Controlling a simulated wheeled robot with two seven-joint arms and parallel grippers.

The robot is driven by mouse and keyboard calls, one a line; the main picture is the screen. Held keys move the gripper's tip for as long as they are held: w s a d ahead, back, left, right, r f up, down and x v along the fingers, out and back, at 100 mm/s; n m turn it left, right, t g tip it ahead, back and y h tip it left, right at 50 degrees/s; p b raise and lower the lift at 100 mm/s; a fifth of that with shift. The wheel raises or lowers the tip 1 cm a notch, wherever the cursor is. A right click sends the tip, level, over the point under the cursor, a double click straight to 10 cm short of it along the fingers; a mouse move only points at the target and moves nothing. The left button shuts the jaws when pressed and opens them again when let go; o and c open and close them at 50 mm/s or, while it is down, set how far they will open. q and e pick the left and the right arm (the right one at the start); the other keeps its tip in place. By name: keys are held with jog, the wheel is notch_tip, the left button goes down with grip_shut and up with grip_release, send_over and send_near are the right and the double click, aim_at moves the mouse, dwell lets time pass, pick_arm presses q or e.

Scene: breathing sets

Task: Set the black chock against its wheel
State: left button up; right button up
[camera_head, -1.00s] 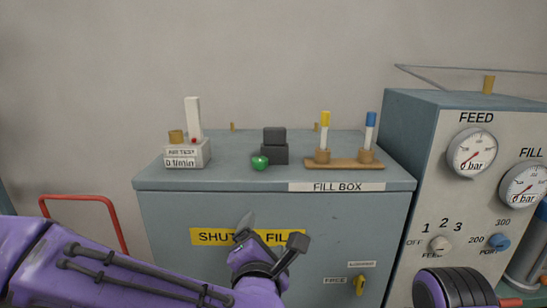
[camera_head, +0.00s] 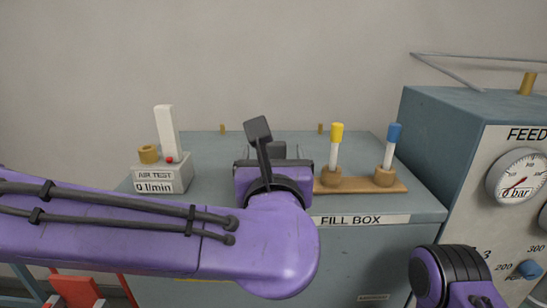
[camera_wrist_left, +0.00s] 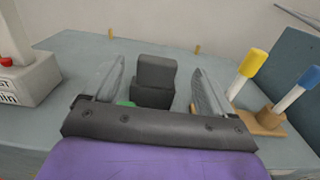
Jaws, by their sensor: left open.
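A dark grey-black stepped block (camera_wrist_left: 155,80), which looks like the black chock, sits on top of the fill box (camera_head: 360,222). In the head view the block (camera_head: 280,150) is mostly hidden behind my left gripper (camera_head: 265,158). In the left wrist view my left gripper (camera_wrist_left: 157,75) is open, with one finger to each side of the block and nothing clearly gripped. I cannot tell whether a finger touches it. No wheel shows in these frames. My right gripper is out of view; only a purple and black part of my right arm shows at lower right.
A green object (camera_wrist_left: 125,103) shows partly beside the block, near the left finger. A wooden stand (camera_head: 398,186) with yellow- and blue-capped tubes is close on the right. The air test unit (camera_head: 165,178) stands left. The gauge cabinet (camera_head: 440,130) rises at right.

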aim_at(272, 151)
pick_arm(q)
jog(key=w+p, duration=0.2)
jog(key=w, duration=0.1)
jog(key=w+p, duration=0.1)
jog(key=shift+w+a+f, duration=0.2)
jog(key=shift+w+f, duration=0.1)
jog(key=shift+w, duration=0.05)
jog(key=shift+w+f, duration=0.2)
jog(key=shift+w, duration=0.1)
jog(key=shift+d+r, duration=0.1)
jog(key=c, duration=1.4)
